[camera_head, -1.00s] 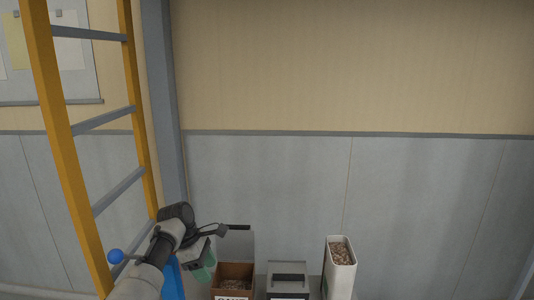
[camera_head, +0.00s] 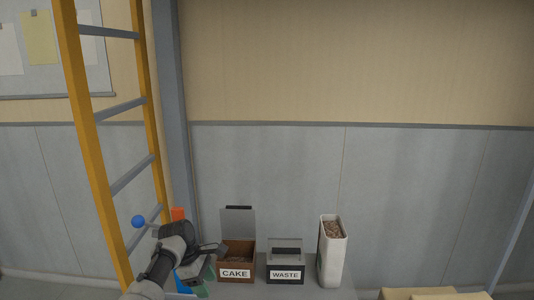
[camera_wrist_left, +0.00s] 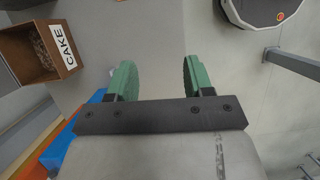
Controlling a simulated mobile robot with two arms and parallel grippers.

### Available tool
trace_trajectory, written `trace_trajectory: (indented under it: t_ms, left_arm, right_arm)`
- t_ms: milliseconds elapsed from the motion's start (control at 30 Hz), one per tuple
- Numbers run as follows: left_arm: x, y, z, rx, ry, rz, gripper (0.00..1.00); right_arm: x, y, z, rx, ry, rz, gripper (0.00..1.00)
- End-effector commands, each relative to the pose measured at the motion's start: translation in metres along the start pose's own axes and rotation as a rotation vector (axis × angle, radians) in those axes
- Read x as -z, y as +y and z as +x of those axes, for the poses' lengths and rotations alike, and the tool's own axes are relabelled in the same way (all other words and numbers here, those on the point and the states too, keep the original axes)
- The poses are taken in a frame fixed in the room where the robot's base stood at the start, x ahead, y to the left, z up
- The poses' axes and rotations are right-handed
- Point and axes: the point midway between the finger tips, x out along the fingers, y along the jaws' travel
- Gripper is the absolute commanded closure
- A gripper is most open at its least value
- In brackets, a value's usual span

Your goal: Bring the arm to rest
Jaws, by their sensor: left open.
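My left arm reaches up from the bottom of the head view. Its gripper (camera_head: 205,286) is low in that view, in front of the wall and left of the CAKE box, and the arm partly hides it. In the left wrist view the two green fingers (camera_wrist_left: 158,82) stand wide apart with nothing between them but grey surface, so the gripper is open and empty. The brown CAKE box (camera_head: 236,259) has its grey lid raised and holds pellets; it also shows at the upper left of the left wrist view (camera_wrist_left: 38,50). My right gripper does not show.
A grey WASTE box (camera_head: 285,272) and a tall white bin of pellets (camera_head: 332,255) stand right of the CAKE box on a grey bench. A yellow ladder (camera_head: 95,150) rises at the left. Cardboard boxes (camera_head: 420,294) lie at the lower right. A blue ball (camera_head: 138,221) is near the ladder.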

Motion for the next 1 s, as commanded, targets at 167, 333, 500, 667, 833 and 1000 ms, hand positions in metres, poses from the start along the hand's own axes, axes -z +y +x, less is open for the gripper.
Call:
trace_trajectory:
  t_ms: [167, 333, 500, 667, 833, 1000]
  left_arm:
    - [0.021, -0.013, 0.044, -0.003, 0.029, 0.056, 0.48]
    - [0.048, -0.034, 0.1, -0.008, 0.071, 0.141, 0.48]
    - [0.088, -0.078, 0.18, 0.0, 0.138, 0.288, 0.48]
    - [0.132, -0.149, 0.27, 0.025, 0.224, 0.505, 0.48]
    - [0.17, -0.245, 0.351, 0.076, 0.302, 0.776, 0.48]
    - [0.196, -0.358, 0.414, 0.142, 0.354, 1.081, 0.48]
  right_arm:
    - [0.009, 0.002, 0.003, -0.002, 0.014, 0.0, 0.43]
    - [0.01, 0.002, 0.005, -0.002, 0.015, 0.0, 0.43]
    - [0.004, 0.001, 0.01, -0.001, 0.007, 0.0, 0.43]
    - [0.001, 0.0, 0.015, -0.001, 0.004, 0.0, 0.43]
    - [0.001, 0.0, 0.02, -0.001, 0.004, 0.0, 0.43]
    - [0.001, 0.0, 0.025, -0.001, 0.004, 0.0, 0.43]
